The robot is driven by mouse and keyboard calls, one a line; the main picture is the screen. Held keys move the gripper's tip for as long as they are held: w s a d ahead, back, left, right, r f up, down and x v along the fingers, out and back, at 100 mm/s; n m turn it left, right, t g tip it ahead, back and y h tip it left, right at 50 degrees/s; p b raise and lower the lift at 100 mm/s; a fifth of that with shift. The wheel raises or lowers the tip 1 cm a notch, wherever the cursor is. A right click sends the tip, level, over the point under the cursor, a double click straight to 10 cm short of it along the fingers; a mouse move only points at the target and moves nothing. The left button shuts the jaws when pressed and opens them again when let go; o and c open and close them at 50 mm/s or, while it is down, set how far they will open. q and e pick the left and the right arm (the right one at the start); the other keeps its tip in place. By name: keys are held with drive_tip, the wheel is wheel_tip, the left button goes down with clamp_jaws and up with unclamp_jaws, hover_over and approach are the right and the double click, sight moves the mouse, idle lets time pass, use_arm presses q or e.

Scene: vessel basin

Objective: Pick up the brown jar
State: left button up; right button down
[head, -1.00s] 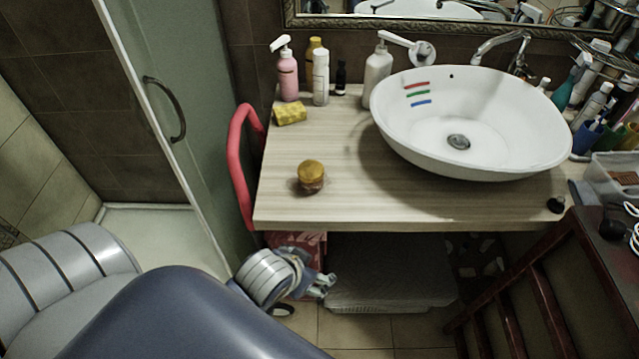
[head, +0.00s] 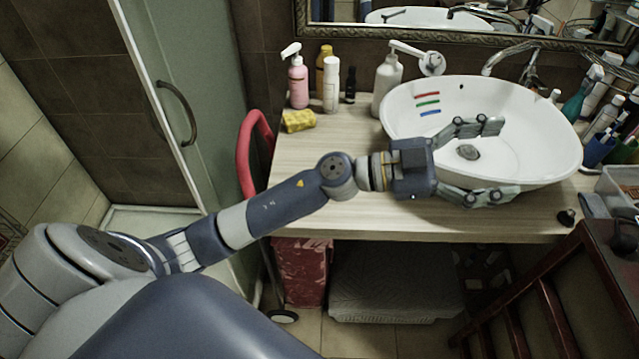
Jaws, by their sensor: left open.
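The brown jar does not show now. The spot on the wooden counter (head: 345,222) where it stood is covered by my left arm's forearm and wrist. My left gripper (head: 502,160) is open with its two fingers spread wide. It reaches to the right over the white basin (head: 545,140), with nothing between the fingers. It is to the right of where the jar stood. My right gripper is out of view.
A red curved handle (head: 246,150) is left of the counter.

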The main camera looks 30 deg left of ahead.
use_arm(q)
drive_tip(key=a+f+m+g+y, duration=0.35)
drive_tip(key=f+g+y, duration=0.4)
drive_tip(key=f, duration=0.45)
drive_tip(key=a+f+n+y, duration=0.1)
drive_tip(key=a+n+y, duration=0.1)
drive_tip(key=a, duration=0.7)
drive_tip(key=a+n+g+y, duration=0.1)
drive_tip(key=a+n+y, duration=0.2)
drive_tip(key=a, duration=0.6)
drive_tip(key=w+a+f+n+g+y, duration=0.1)
drive_tip(key=a+n+y, duration=0.2)
drive_tip(key=a+y, duration=0.3)
drive_tip(key=shift+a+f+g, duration=0.15)
drive_tip(key=shift+a+f, duration=0.05)
drive_tip(key=shift+a, duration=0.7)
drive_tip(key=shift+a+f+g, duration=0.1)
drive_tip(key=shift+a+f, duration=0.05)
drive_tip(key=shift+a, duration=0.7)
wheel_tip(320, 180, down, 5)
drive_tip(key=shift+a+r+p, duration=0.1)
drive_tip(key=shift+r+p, duration=0.1)
drive_tip(key=shift+p, duration=0.25)
wheel_tip(320, 180, down, 6)
drive_tip(key=shift+r+p, duration=0.25)
drive_tip(key=shift+p, duration=0.75)
drive_tip(key=shift+w+a+f, duration=0.1)
drive_tip(key=shift+f, duration=0.15)
drive_tip(key=c, duration=1.3)
